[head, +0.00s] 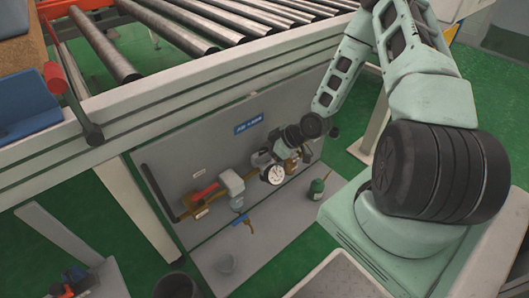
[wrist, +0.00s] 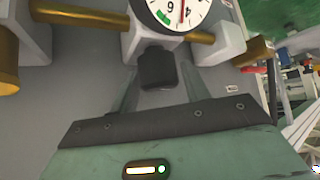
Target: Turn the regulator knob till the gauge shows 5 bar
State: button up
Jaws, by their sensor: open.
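The gauge (wrist: 178,8) has a white face, a green zone and a red needle. It is cut off at the top of the wrist view, and I cannot read its value. The whole dial also shows in the head view (head: 274,174), too small to read. The dark regulator knob (wrist: 157,68) sticks out of a pale regulator body (wrist: 140,42) below the gauge. My gripper (wrist: 159,84) is open, with one finger on each side of the knob; I cannot tell whether they touch it. In the head view the knob is hidden by my wrist.
Brass pipe (wrist: 85,17) runs along the grey panel (head: 180,160). A red-handled valve (head: 205,192) and a clear bowl (head: 237,203) sit left of the gauge. The roller conveyor (head: 170,30) overhangs the panel.

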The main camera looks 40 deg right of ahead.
jog(key=c, duration=0.7)
jog(key=shift+a+m, duration=0.15)
jog(key=shift+m, duration=0.25)
jog(key=shift+m+t+h, duration=0.4)
jog(key=shift+h, duration=0.2)
jog(key=o, duration=0.7)
jog(key=p+v, duration=0.5)
jog(key=v, duration=1.2)
jog(key=shift+d+r, duration=0.15)
jog(key=shift+d, duration=0.15)
jog(key=shift+s, duration=0.1)
